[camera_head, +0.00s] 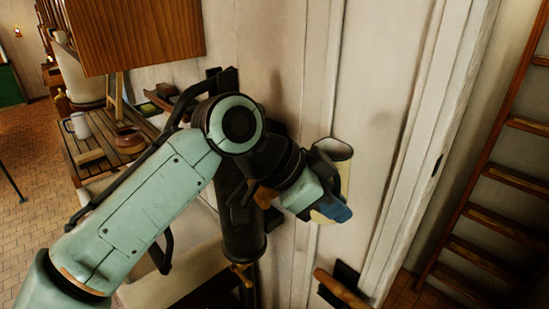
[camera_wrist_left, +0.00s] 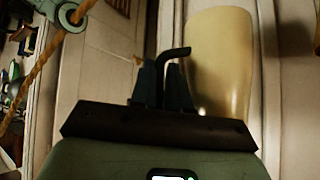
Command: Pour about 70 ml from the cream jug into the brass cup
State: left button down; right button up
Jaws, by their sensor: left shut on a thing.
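My left gripper (camera_head: 338,208) is raised in front of the pale wall panels, its fingers partly hidden by its own wrist. It is shut on the cream jug, whose rim (camera_head: 334,147) shows above the gripper. In the left wrist view the jug's tall cream body (camera_wrist_left: 222,62) stands just beyond the fingers (camera_wrist_left: 166,88), which close on its thin dark handle (camera_wrist_left: 173,53). I cannot see how full the jug is. I cannot clearly make out the brass cup; a round brown pot (camera_head: 129,141) stands on the slatted table at left. My right gripper is not in view.
The slatted wooden table (camera_head: 92,146) also carries a white mug (camera_head: 79,125). A wooden cabinet (camera_head: 135,35) hangs above it. A wooden ladder (camera_head: 490,200) is at right. A wooden handle (camera_head: 343,291) juts out below my gripper.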

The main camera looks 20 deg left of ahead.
pick_arm(q)
jog(key=shift+s+r, duration=0.2)
jog(key=shift+s, duration=0.15)
jog(key=shift+a, duration=0.1)
